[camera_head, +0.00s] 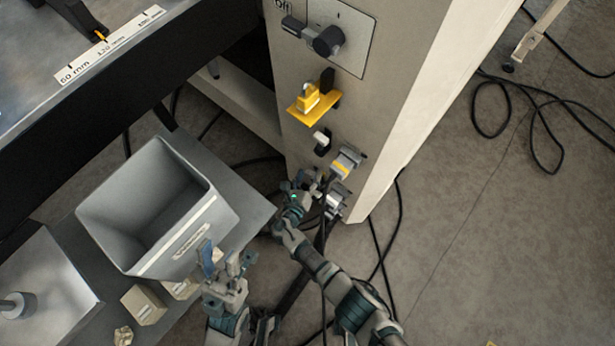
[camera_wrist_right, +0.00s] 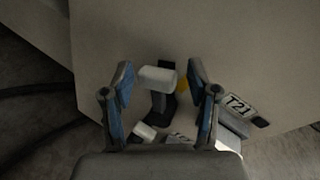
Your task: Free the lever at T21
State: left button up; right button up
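In the right wrist view a lever (camera_wrist_right: 158,78) with a white handle and dark stem stands on the cabinet face. A T21 label (camera_wrist_right: 238,104) is to its right. My right gripper (camera_wrist_right: 161,71) is open, its blue-padded fingers on either side of the handle, with gaps visible. In the head view my right gripper (camera_head: 307,182) is low at the cabinet; its fingers are too small to read there. A white-handled lever (camera_head: 321,138) shows just above it; I cannot tell if it is the same one. My left gripper (camera_head: 222,260) is open and empty, in front of the grey bin.
The cabinet (camera_head: 415,85) carries a dark knob (camera_head: 328,41), a yellow lock piece (camera_head: 311,98) and a grey connector (camera_head: 346,163). A grey bin (camera_head: 185,238) stands on a low bench at left. Cables (camera_head: 540,125) lie on the floor at right.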

jog(key=shift+s+a, duration=0.1)
jog(key=shift+a, duration=0.05)
jog(key=shift+s+a+f, duration=0.1)
jog(key=shift+s, duration=0.15)
jog(key=v, duration=1.1)
jog(key=shift+s, duration=0.2)
